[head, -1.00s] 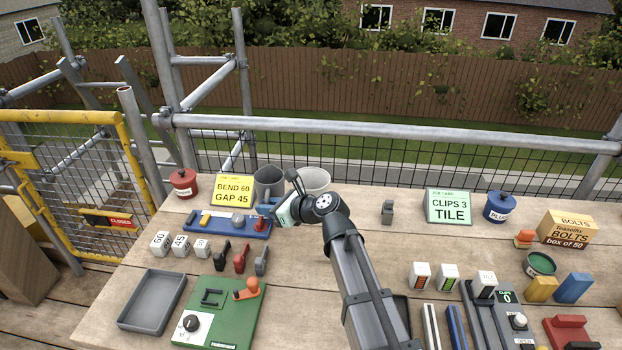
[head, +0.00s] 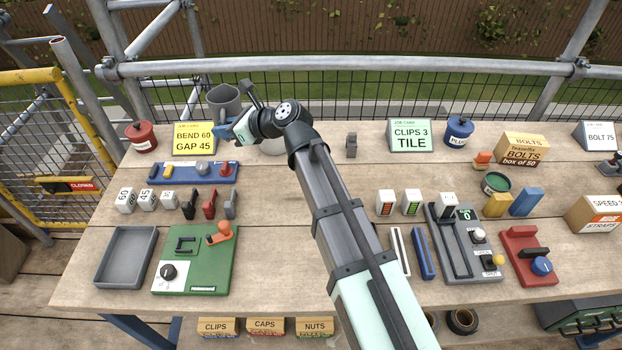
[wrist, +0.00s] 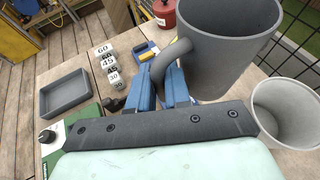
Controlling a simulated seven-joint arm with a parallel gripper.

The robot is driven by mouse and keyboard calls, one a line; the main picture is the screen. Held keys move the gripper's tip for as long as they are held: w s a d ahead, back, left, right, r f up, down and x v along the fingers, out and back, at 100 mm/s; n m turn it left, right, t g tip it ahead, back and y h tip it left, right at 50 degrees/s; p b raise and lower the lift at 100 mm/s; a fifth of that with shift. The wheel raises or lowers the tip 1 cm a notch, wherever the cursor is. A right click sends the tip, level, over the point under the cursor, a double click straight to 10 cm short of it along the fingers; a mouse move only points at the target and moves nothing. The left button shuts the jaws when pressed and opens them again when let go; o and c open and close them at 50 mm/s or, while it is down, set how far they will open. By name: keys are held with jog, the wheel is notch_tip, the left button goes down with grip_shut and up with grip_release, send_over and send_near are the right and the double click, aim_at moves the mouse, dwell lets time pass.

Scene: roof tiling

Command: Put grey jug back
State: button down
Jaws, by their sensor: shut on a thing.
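The grey jug (head: 224,102) is at the back left of the table, beside the yellow job card. In the wrist view the jug (wrist: 228,45) is large and upright, with its handle toward my gripper. My gripper (wrist: 176,88) is shut on the handle with its blue fingers. In the head view my gripper (head: 232,132) reaches in from the right, and the jug appears raised above the table top. The jug's base is partly hidden behind the fingers.
A pale pot (wrist: 288,108) stands just right of the jug. The yellow card (head: 194,138) and red pot (head: 142,136) are to its left. A blue tool rack (head: 195,172) lies in front. Clear wood (head: 315,150) lies right of the pale pot.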

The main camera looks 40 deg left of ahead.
notch_tip(320, 180, up, 2)
jog(key=shift+r, duration=0.2)
jog(key=w+d+m+t, duration=0.1)
jog(key=w+d, duration=0.4)
jog(key=d, duration=0.5)
jog(key=w+d+m+t, duration=0.1)
jog(key=w+d, duration=0.4)
jog(key=d, duration=0.5)
jog(key=shift+y, duration=0.3)
jog(key=shift+a+f, duration=0.15)
jog(key=shift+f, duration=7.45)
jog(key=shift+f, duration=0.15)
jog(key=c, duration=1.1)
grip_release()
